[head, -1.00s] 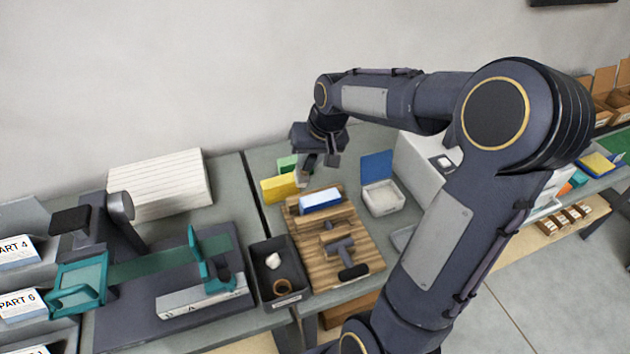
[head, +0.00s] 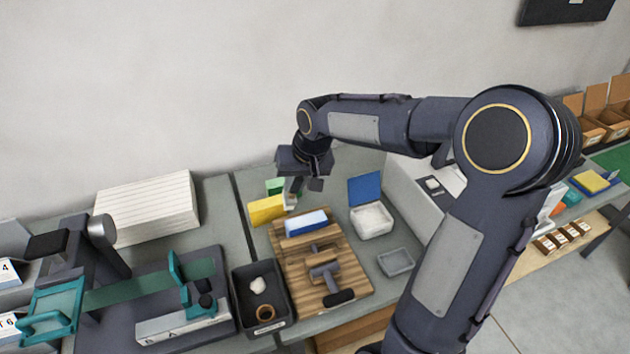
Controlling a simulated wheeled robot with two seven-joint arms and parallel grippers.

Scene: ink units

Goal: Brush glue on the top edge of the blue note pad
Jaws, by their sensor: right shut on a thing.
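The blue note pad (head: 306,222) sits at the far end of a wooden board (head: 346,270), with its pale top face and blue side showing. My right gripper (head: 305,186) is just behind and above the pad, apart from it. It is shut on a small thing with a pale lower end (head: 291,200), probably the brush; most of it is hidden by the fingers. A white tub (head: 371,220) with a raised blue lid and white contents stands to the right of the board. My left gripper is out of view.
A yellow block (head: 266,210) and a green block (head: 275,187) stand close left of the gripper. A dark tray (head: 277,327) lies left of the board, and a grey dish (head: 396,262) right of it. A T-shaped clamp handle (head: 324,277) rises from the board.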

